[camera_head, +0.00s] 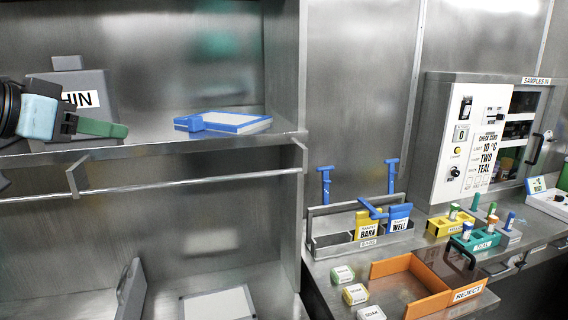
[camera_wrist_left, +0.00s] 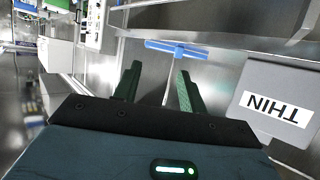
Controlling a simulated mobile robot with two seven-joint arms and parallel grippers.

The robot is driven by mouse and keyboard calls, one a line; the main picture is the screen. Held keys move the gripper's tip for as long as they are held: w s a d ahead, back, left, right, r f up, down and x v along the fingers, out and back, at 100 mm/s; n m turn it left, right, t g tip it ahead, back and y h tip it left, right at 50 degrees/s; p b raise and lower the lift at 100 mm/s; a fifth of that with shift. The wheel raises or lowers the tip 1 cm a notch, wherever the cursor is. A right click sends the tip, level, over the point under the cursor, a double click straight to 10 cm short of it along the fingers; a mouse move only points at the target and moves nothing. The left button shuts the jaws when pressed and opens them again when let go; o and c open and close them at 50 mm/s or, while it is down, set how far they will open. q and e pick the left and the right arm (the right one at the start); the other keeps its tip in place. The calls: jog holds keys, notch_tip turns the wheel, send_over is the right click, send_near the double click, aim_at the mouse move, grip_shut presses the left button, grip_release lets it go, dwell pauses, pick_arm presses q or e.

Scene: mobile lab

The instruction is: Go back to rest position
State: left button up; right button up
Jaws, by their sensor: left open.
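My left gripper (camera_head: 122,130) is at the far left of the head view, at the height of the upper shelf and in front of the grey box labelled THIN. In the left wrist view its two green fingers (camera_wrist_left: 157,72) stand apart with nothing between them. The grey THIN box (camera_head: 100,88) is partly hidden behind my gripper in the head view; it also shows at the right of the wrist view (camera_wrist_left: 257,85), apart from the fingers. My right gripper is in neither view.
A blue-and-white flat item (camera_head: 235,122) lies on the upper shelf (camera_head: 155,148), with a rail below. To the right, a counter holds a grey caddy (camera_head: 328,243), an orange REJECT tray (camera_head: 405,265), small SOAK blocks (camera_head: 355,294), vial racks (camera_head: 475,241) and a white cabinet (camera_head: 460,180).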

pick_arm(q)
jog(key=d+f+g+y, duration=0.1)
jog(key=d+f+g, duration=0.15)
jog(key=f, duration=1.25)
jog(key=d+f+g+y, duration=0.1)
jog(key=d+f, duration=0.2)
jog(key=f, duration=1.2)
jog(key=s+f+n+g+y, duration=0.1)
jog(key=s+f, duration=0.4)
jog(key=f, duration=0.3)
jog(key=s+f+n+g, duration=0.1)
jog(key=s+f, duration=0.4)
jog(key=f, duration=0.3)
jog(key=s+a+f+n+g+y, duration=0.15)
jog(key=s+f, duration=0.35)
jog(key=s, duration=0.6)
jog(key=s+f+n+g+y, duration=0.1)
jog(key=s+f+g+y, duration=0.15)
jog(key=s+f, duration=0.6)
jog(key=w+d+f+t+h, duration=0.2)
jog(key=w+f+t, duration=0.2)
jog(key=f+t, duration=0.3)
jog(key=shift+d+f+m, duration=0.2)
jog(key=shift+d+m, duration=0.05)
jog(key=shift+m, duration=0.2)
